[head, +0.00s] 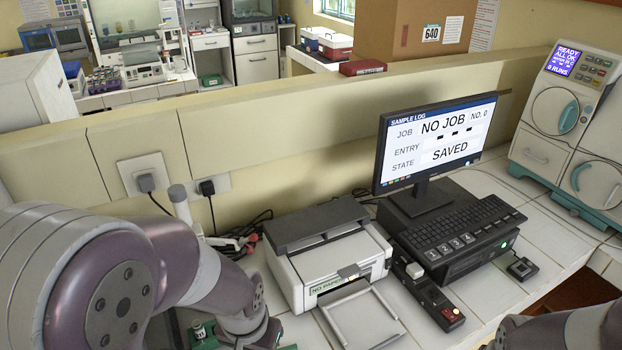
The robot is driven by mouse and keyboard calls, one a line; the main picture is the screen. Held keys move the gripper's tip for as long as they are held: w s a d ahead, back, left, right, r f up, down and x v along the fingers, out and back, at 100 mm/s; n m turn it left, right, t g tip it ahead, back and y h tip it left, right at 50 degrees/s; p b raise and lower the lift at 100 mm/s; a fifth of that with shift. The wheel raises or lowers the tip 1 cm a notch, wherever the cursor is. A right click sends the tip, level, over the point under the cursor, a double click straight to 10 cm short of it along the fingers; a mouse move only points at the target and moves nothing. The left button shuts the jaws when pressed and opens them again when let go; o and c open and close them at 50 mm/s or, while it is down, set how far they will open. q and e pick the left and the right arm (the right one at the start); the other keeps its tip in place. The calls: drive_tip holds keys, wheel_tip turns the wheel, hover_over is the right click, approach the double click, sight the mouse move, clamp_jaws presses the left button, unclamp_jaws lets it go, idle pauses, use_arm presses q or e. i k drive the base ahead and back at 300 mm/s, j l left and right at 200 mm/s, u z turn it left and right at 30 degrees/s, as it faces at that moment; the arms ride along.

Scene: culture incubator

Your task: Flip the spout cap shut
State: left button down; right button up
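I cannot make out a spout cap in the head view. A small pale-topped item with green below it (203,333) shows at the bottom edge, partly hidden by my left arm. I cannot tell what it is. My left arm fills the lower left and bends down past the bottom edge; its gripper is not in view. Part of my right arm shows at the bottom right corner; its gripper is not in view either.
A printer (325,262) with its tray (362,318) out stands mid-counter. Right of it are a monitor (436,145), a keyboard (458,228) and a small button box (437,306). A white machine (566,120) stands far right. A low wall (300,150) runs behind.

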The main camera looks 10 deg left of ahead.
sight(254, 237)
drive_tip(key=u, duration=1.3)
